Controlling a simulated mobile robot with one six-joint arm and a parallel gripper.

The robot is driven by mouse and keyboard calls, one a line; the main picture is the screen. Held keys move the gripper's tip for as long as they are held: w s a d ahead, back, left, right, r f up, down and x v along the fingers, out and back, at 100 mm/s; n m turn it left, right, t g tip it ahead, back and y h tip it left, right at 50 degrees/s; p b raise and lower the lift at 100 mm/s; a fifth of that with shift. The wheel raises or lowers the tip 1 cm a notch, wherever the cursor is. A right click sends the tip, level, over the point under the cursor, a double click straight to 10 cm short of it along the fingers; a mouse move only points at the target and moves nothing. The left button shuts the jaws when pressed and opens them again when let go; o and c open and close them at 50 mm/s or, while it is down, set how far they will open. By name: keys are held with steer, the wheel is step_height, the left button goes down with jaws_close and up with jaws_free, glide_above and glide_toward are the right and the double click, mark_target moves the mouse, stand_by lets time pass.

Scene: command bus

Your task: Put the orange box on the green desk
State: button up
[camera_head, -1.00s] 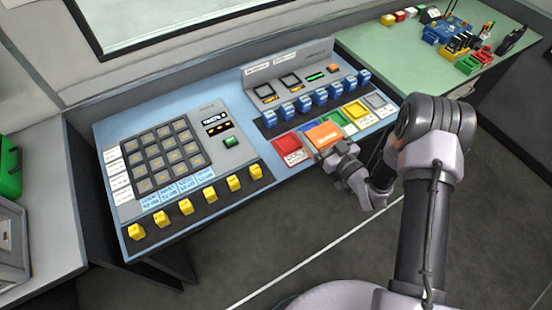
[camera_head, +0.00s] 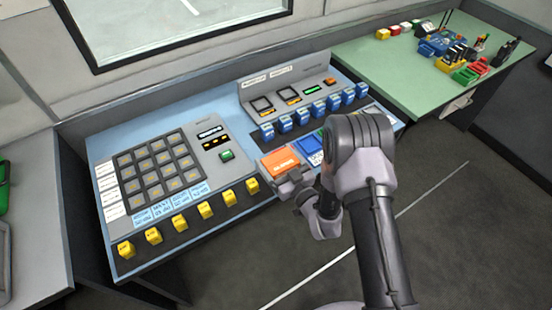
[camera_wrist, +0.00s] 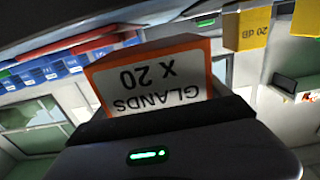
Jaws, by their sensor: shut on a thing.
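The orange box (camera_head: 281,162) is held in my gripper (camera_head: 287,181), above the front edge of the blue desk. In the wrist view the box (camera_wrist: 155,78) fills the middle, its white label reading "GLANDS x 20" upside down, with the dark gripper (camera_wrist: 165,120) shut on its near end. The green desk (camera_head: 395,75) stands at the upper right of the head view, apart from the gripper. Its left part has bare surface.
The blue desk (camera_head: 236,104) carries a keypad panel (camera_head: 156,157), yellow blocks (camera_head: 205,210) along its front and a row of blue blocks (camera_head: 302,117). Coloured boxes and a blue tool holder (camera_head: 433,45) occupy the green desk's back and right.

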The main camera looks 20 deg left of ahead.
steer(key=shift+f+b, duration=0.35)
steer(key=shift+b, duration=0.05)
steer(key=o, duration=1.3)
